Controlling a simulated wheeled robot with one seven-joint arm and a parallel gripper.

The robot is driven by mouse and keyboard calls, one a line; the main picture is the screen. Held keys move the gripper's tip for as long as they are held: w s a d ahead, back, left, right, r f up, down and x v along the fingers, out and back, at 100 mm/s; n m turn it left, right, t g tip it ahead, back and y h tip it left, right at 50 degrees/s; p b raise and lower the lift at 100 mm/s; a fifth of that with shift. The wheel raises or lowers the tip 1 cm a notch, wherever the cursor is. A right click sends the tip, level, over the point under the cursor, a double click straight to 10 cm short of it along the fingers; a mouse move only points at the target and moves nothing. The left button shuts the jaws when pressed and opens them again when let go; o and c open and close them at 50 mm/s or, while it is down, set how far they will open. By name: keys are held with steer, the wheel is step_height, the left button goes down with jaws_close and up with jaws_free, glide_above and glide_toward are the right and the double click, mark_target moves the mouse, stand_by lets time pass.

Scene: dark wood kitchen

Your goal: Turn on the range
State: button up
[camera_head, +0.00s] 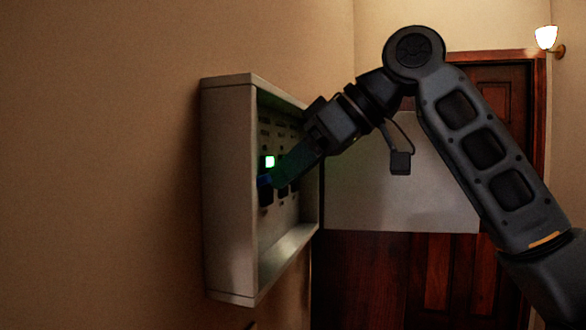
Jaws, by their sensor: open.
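A grey box-shaped panel (228,190) is mounted on the wall at left centre, with its recessed face turned to the right. Inside it a small square light (270,161) glows green, and dark switches (266,193) sit below and beside it. My gripper (274,178) reaches into the panel from the right, its fingertips at or very near the switch under the green light. Contact cannot be told. The gripper is open, and its fingers partly hide the panel's face. No range can be made out in this view.
A plain tan wall (100,160) fills the left side. Behind my arm are a pale board (440,195), dark red-brown wood panelling (365,280) and a dark wooden door (500,95). A lit wall lamp (546,38) is at the upper right.

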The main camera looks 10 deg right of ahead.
steer(key=b+v, duration=0.1)
steer(key=v, duration=0.6)
steer(key=shift+d+r+b, duration=0.25)
steer(key=shift+d+b, duration=0.05)
steer(key=shift+b, duration=0.05)
steer(key=shift+s, duration=0.1)
